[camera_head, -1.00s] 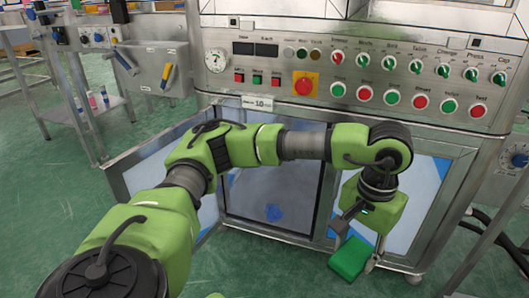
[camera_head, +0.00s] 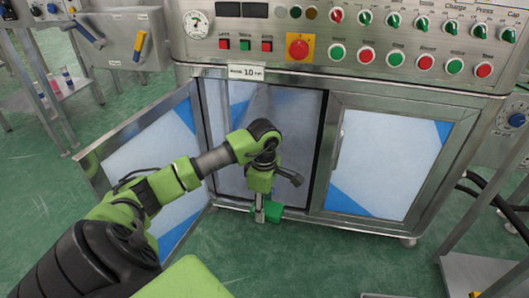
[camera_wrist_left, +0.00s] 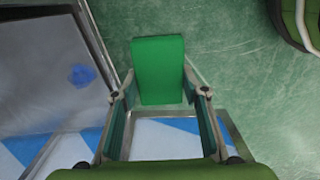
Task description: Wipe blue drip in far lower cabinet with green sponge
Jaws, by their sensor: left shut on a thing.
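My left gripper (camera_head: 267,208) hangs in front of the open lower cabinet, at its lower front edge. It is shut on the green sponge (camera_head: 274,211). In the left wrist view the sponge (camera_wrist_left: 160,70) sticks out past the fingertips of the left gripper (camera_wrist_left: 158,98), over the green floor. The blue drip (camera_wrist_left: 82,75) shows there as a small blotch on the grey cabinet surface, left of the sponge and apart from it. In the head view my arm hides the drip. The cabinet interior (camera_head: 222,110) shows beside my arm. My right gripper is not in view.
The cabinet door (camera_head: 150,150) stands open to the left, near my left arm. A closed door (camera_head: 385,160) is on the right. The control panel (camera_head: 345,30) with knobs and a red emergency button (camera_head: 299,47) is above. Green floor lies in front.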

